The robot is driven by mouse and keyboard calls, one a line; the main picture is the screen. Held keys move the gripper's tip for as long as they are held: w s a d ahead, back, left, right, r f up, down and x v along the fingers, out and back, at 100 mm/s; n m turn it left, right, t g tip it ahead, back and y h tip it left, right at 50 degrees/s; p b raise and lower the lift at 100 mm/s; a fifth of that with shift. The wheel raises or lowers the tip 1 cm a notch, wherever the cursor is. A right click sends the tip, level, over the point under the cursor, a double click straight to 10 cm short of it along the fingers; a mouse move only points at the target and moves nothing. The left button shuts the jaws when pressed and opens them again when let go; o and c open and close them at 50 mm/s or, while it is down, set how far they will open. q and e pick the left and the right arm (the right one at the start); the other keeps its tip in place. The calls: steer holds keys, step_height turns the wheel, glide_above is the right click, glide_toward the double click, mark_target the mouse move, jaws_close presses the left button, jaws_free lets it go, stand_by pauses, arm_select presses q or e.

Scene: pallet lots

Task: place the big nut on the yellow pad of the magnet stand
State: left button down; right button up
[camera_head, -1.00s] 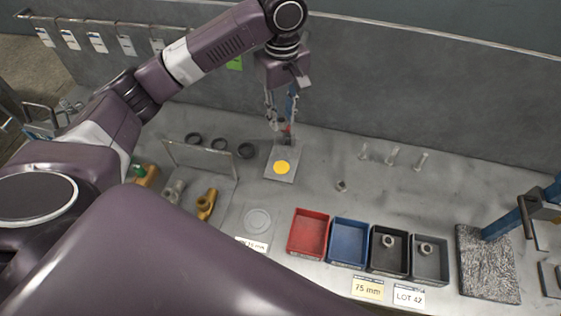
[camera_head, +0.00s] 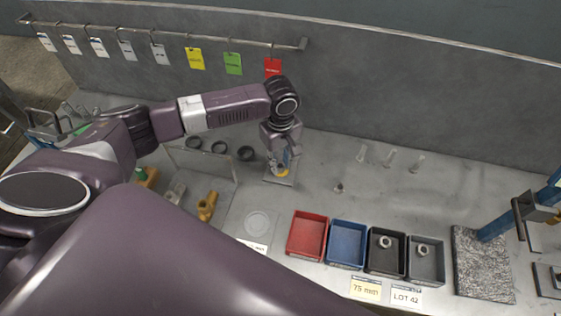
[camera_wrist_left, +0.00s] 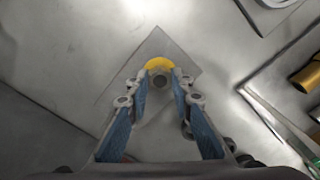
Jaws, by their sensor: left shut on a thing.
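The magnet stand shows as a grey plate (camera_head: 284,181) with a round yellow pad (camera_head: 283,173) behind the bins. My left gripper (camera_head: 282,165) is low over the pad and hides part of it. In the left wrist view the two blue-padded fingers close at their tips on the big nut (camera_wrist_left: 160,81), a small grey round piece. It appears right at the near edge of the yellow pad (camera_wrist_left: 159,63). I cannot tell whether the nut touches the pad. The grey plate (camera_wrist_left: 133,73) spreads around it. My right gripper is not in view.
Red (camera_head: 307,236), blue (camera_head: 347,244), black (camera_head: 386,251) and grey (camera_head: 426,260) bins stand in front; the last two hold nuts. Dark rings (camera_head: 219,147) lie left of the stand. A small piece (camera_head: 338,187) and upright bolts (camera_head: 388,159) stand right, with clear bench between.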

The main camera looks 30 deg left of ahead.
mark_target(281, 166)
arm_select(q)
steer(key=shift+f, duration=0.15)
steer(key=c, duration=2.1)
jaws_free()
steer(key=o, duration=0.4)
step_height(281, 166, up, 12)
steer(key=shift+r+b, duration=0.1)
steer(key=shift+b, duration=0.75)
